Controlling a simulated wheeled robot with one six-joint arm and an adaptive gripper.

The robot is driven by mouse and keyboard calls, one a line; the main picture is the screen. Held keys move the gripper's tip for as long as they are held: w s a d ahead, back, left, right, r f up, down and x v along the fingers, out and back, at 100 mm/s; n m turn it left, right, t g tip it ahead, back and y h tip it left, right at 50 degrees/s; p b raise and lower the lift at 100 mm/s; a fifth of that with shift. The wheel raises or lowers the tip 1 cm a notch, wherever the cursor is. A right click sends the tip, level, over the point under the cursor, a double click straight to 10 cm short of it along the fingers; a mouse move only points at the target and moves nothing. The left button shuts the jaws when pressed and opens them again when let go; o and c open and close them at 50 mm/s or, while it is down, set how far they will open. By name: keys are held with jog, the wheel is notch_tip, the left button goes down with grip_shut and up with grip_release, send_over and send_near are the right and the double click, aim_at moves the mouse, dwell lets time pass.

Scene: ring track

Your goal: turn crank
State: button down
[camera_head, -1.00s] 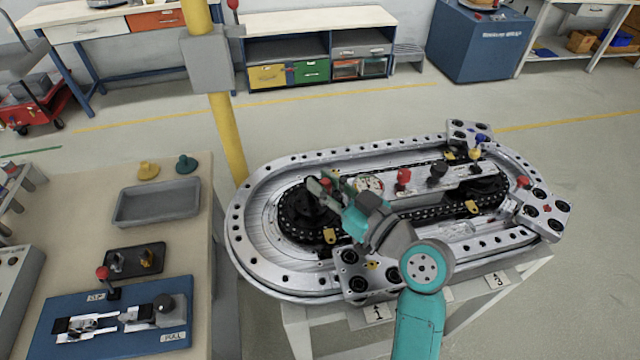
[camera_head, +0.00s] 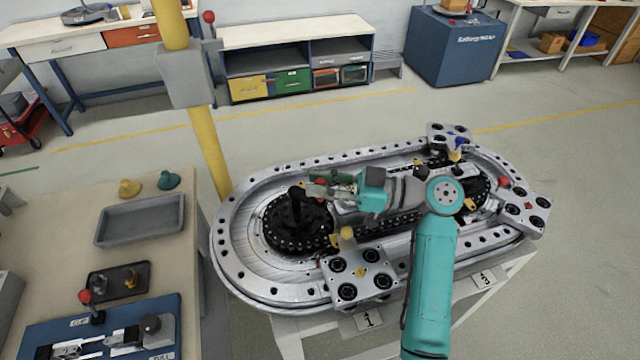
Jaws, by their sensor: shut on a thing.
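The crank (camera_head: 296,212) is a dark upright handle on the black toothed wheel (camera_head: 312,236) at the left end of the metal ring track (camera_head: 232,252). My gripper (camera_head: 300,191) reaches in from the right in the head view and is shut on the upper part of the crank. The fingers and the handle overlap, so the exact contact is hard to see. A chain runs from the wheel toward the right end, partly hidden behind my teal arm. A silver carriage plate (camera_head: 382,283) with black rollers sits on the near side of the track.
Other carriage plates sit at the right (camera_head: 527,221) and far right (camera_head: 440,132). A yellow post (camera_head: 208,150) stands behind the track's left end. A bench (camera_head: 160,255) with a grey tray (camera_head: 140,222) and a blue panel (camera_head: 160,312) is at the left. Open floor lies behind.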

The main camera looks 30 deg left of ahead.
dwell(0.3)
jog(key=c, duration=0.9)
grip_release()
jog(key=shift+c, duration=0.2)
jog(key=v, duration=1.2)
